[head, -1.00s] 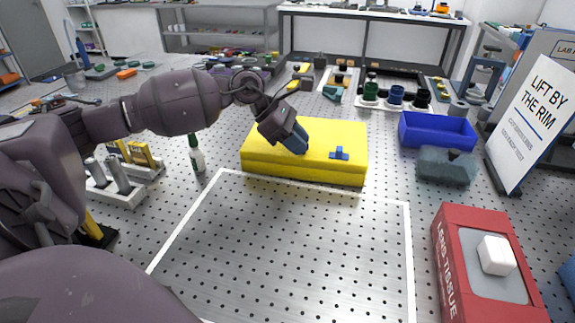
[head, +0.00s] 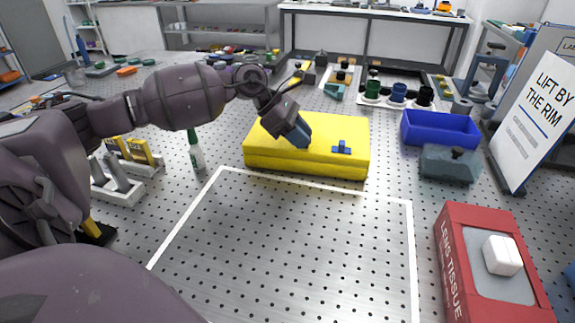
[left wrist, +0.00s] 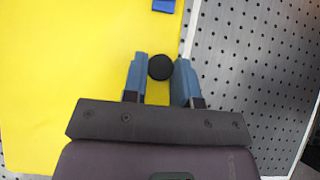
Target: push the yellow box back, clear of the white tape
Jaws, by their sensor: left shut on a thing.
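The yellow box (head: 330,130) lies flat on the perforated metal table, with a blue piece (head: 341,148) on its top. The white tape (head: 310,184) outlines an area in front of it. A strip of bare table shows between the box's front edge and the tape, wider at the right. My right gripper is out of view.
A blue bin (head: 438,130) and a dark translucent container (head: 449,164) stand right of the box. A red lens tissue box (head: 452,262) is at front right. Optics mounts (head: 398,93) stand behind. The taped area is clear.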

